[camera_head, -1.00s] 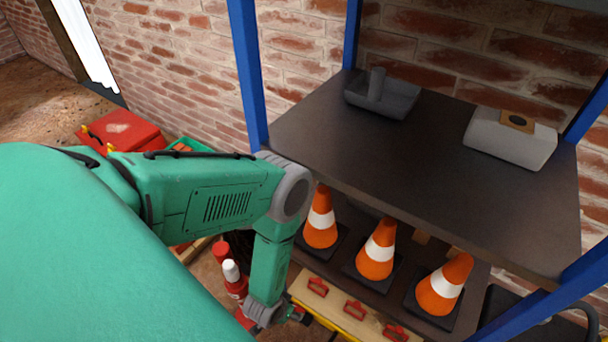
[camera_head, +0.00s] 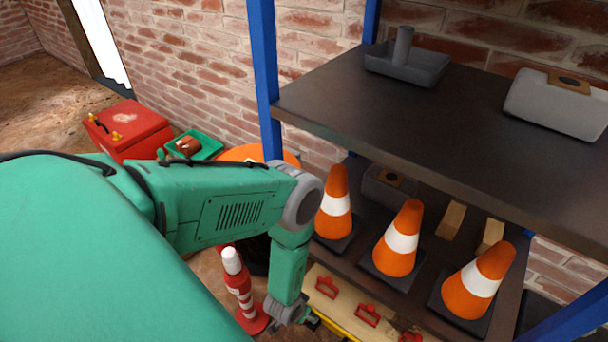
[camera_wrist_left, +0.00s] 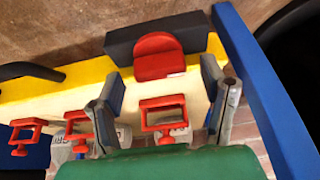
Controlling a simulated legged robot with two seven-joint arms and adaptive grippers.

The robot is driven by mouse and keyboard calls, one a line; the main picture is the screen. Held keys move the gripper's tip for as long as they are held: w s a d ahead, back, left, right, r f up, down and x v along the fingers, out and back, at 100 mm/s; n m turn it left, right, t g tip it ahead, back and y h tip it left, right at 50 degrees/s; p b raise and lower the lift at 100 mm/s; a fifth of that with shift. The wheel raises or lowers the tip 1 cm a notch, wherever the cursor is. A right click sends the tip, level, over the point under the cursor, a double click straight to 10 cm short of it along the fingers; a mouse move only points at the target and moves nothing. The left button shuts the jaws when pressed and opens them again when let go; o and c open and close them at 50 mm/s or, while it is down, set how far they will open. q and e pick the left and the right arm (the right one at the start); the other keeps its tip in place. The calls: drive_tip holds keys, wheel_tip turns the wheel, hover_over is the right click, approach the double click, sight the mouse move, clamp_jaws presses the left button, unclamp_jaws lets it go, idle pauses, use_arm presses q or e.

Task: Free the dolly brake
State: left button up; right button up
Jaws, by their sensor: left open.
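A low dolly with a yellow edge and a pale board (camera_head: 345,309) stands at the foot of the shelf rack. In the left wrist view, its yellow edge (camera_wrist_left: 84,77) carries a dark block (camera_wrist_left: 120,45) with a rounded red tab (camera_wrist_left: 158,56), which may be the brake. My left gripper (camera_wrist_left: 163,82) is open and empty, its two fingers apart, with the red tab ahead between and beyond them. In the head view my left gripper (camera_head: 308,319) hangs low beside the dolly's left end, partly cut off by the frame. My right gripper is out of view.
Red clamps (camera_head: 367,315) sit along the board; one red clamp (camera_wrist_left: 162,112) shows between my fingers. A blue rack post (camera_wrist_left: 262,85) stands close right. Several cones, including one (camera_head: 401,238), fill the lower shelf. A red-and-white post (camera_head: 240,290) stands left of my gripper.

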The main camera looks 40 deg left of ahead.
use_arm(q)
drive_tip(key=shift+w+f, duration=0.15)
drive_tip(key=shift+f, duration=0.2)
drive_tip(key=c, duration=1.2)
drive_tip(key=shift+o, duration=0.2)
drive_tip(key=shift+a+m+h+b, duration=0.1)
drive_tip(key=shift+m+h+b, duration=0.9)
drive_tip(key=shift+m, duration=1.8)
